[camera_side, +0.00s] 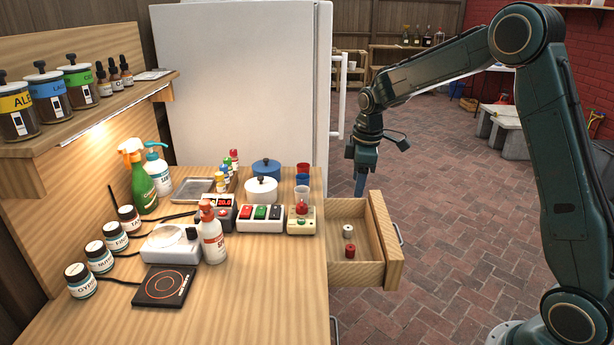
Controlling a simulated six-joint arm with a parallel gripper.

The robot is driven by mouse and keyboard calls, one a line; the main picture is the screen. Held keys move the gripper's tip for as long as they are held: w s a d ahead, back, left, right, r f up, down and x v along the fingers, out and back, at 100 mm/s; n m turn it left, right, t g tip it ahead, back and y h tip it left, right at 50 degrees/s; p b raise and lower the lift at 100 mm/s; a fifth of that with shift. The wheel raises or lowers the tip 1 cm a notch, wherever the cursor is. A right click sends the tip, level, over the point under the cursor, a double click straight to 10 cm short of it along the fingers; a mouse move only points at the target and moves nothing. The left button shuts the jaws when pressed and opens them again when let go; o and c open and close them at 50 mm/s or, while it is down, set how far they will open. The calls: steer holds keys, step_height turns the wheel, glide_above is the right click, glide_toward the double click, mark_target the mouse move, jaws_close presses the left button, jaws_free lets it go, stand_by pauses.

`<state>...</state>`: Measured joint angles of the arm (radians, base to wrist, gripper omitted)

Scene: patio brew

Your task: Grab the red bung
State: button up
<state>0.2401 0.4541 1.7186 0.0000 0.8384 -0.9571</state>
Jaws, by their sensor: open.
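A small red bung (349,251) sits in the open drawer (372,262), near its front-left part in the picture. A whitish bung (348,231) stands just behind it, close by. My gripper (360,187) is open and points down above the back edge of the drawer. It is higher than the red bung and behind it in the picture, apart from it. Only a narrow bluish part of the fingers shows, and the gap between them is hard to make out.
The wooden bench (280,300) beside the drawer carries a red-capped spray bottle (212,238), a switch box (261,218), a small device with a red knob (301,221), white and blue pots and jars. A white fridge (240,80) stands behind. The drawer's right side is bare.

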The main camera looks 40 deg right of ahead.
steer(key=w+d+f+n, duration=0.1)
steer(key=w+d+f, duration=0.1)
steer(key=f, duration=0.5)
steer(key=w+d+f+n+g, duration=0.1)
steer(key=d+f, duration=0.3)
steer(key=f, duration=0.4)
steer(key=shift+w+n, duration=0.5)
steer(key=shift+w, duration=0.4)
steer(key=shift+f, duration=0.15)
glide_above(351, 247)
steer(key=shift+f, duration=4.15)
steer(key=shift+a+f, duration=0.1)
steer(key=shift+f, duration=2.5)
steer(key=c, duration=1)
